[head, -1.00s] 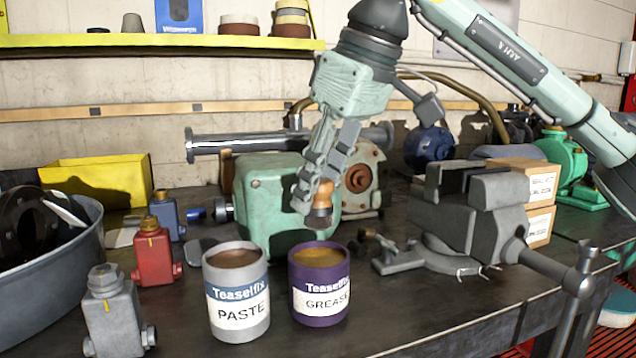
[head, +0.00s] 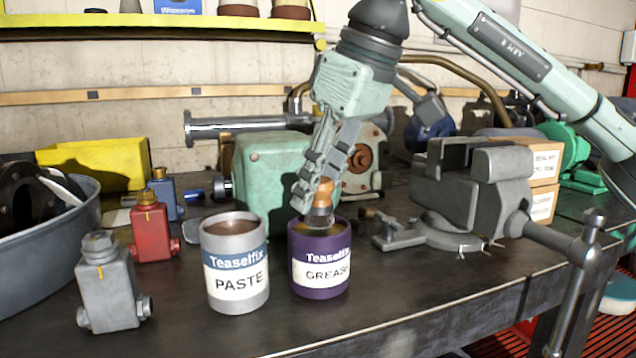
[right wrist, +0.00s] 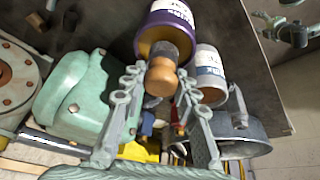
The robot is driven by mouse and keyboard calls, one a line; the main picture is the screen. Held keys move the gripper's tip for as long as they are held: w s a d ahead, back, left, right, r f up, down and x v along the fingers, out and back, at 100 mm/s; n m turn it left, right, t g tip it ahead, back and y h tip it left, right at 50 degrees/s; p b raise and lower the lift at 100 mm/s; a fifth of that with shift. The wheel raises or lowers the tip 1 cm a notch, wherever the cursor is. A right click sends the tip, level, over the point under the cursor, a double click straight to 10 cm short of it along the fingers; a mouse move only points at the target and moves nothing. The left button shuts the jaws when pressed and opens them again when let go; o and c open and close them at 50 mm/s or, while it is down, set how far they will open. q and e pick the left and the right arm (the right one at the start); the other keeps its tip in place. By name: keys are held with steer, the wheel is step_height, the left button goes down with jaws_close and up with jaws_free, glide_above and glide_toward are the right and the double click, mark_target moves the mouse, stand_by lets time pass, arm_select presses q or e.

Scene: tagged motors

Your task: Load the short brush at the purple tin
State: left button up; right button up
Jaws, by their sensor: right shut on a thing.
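The purple tin (head: 318,275), labelled GREASE, stands upright and open on the bench; it also shows in the right wrist view (right wrist: 165,14). My right gripper (head: 318,192) is shut on the short brush (head: 320,215), which has an orange-brown wooden handle and a dark lower end. The brush points down at the tin's mouth, its lower end at the rim level. Whether the bristles touch the grease cannot be told. In the right wrist view the brush handle (right wrist: 161,78) sits between the fingers, in front of the tin's opening.
A grey PASTE tin (head: 236,268) stands close left of the purple tin. A green motor housing (head: 268,165) is behind, and a grey vise (head: 465,195) stands to the right. The front bench strip is clear.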

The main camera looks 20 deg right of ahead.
steer(key=shift+f+b, duration=0.4)
steer(key=shift+f, duration=0.25)
stand_by(1.7)
steer(key=shift+r, duration=0.1)
step_height(320, 180, up, 7)
steer(key=p, duration=0.6)
stand_by(0.8)
